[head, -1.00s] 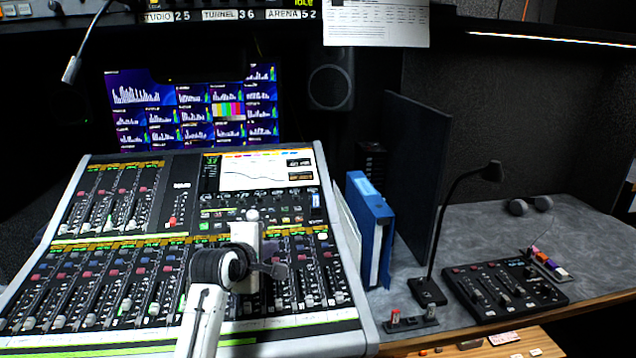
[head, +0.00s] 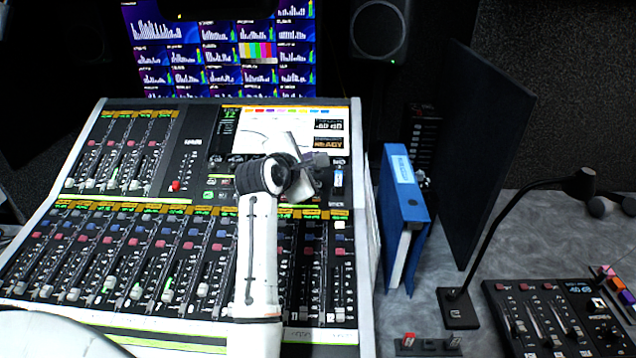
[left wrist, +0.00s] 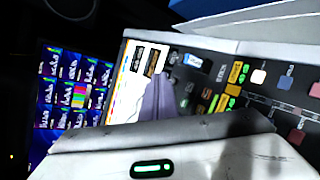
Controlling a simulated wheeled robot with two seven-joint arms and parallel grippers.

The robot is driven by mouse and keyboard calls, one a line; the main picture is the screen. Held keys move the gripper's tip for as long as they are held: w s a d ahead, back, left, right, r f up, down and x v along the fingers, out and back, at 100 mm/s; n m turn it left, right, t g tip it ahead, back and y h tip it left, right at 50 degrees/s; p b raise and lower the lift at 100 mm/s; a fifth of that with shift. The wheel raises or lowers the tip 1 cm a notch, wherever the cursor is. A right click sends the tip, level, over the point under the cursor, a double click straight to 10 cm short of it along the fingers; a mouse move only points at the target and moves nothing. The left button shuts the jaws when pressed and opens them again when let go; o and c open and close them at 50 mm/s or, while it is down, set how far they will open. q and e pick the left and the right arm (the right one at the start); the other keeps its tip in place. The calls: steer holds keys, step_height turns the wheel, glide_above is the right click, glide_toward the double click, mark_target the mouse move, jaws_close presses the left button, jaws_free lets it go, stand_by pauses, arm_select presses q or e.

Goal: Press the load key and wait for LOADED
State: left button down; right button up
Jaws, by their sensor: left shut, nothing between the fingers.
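The mixing console (head: 85,200) fills the left and middle of the head view. Its screen (head: 262,128) shows a curve, and a small amber readout (head: 328,143) at its right appears to say READY. Below that is a key area with a blue-and-white piece (head: 338,178), also in the left wrist view (left wrist: 192,61). Several green and amber lit keys (left wrist: 230,88) show there too. I cannot read which is the load key. My left gripper (head: 320,159) is shut and empty over the screen's lower right; contact cannot be told. My right gripper is out of view.
A blue binder (head: 404,190) and a dark upright panel (head: 490,150) stand right of the console. A gooseneck microphone (head: 480,240) and a small fader panel (head: 540,320) are on the grey desk. Monitors (head: 220,55) and a speaker (head: 379,32) are behind.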

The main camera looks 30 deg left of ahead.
arm_select(q)
steer(key=w+f+b, duration=0.1)
steer(key=f, duration=0.1)
steer(key=a+f+b, duration=0.1)
steer(key=f, duration=0.1)
steer(key=w+f+b, duration=0.1)
steer(key=f+b, duration=0.1)
steer(key=f, duration=0.1)
steer(key=shift+w+a, duration=0.25)
steer(key=shift+w, duration=0.05)
steer(key=shift+w+a+f, duration=0.15)
steer(key=shift+w+f, duration=0.05)
steer(key=shift+f, duration=0.2)
steer(key=shift+f, duration=0.15)
stand_by(1.4)
steer(key=shift+w+f, duration=0.1)
steer(key=shift+f, duration=0.15)
